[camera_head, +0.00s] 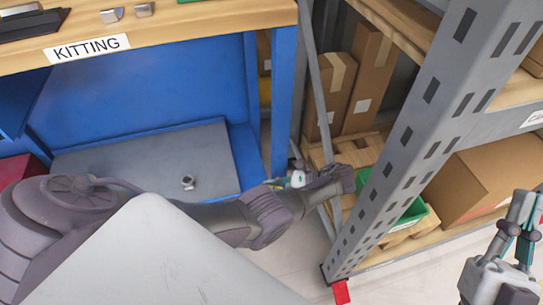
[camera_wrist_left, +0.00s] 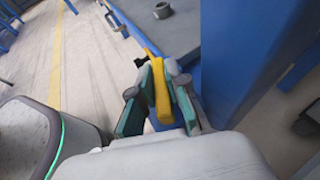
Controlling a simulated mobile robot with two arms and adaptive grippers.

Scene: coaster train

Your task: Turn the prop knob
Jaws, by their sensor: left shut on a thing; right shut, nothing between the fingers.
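A yellow bar-like part (camera_wrist_left: 161,92), which looks like the prop knob, stands at the edge of the blue bench frame in the left wrist view. My left gripper (camera_wrist_left: 163,85) is shut on it, with a teal finger pad on each side. In the head view my left gripper (camera_head: 277,185) is small beside the blue bench post, and the yellow part is mostly hidden there. My right gripper (camera_head: 526,205) is shut and empty at the right edge of the head view, away from the bench.
A grey panel (camera_head: 140,155) with a small metal fitting (camera_head: 188,183) lies low in the blue bench. A kitting worktop (camera_head: 200,25) is above it. A grey rack post (camera_head: 410,140), cardboard boxes (camera_head: 495,180) and a green bin (camera_head: 405,220) stand to the right.

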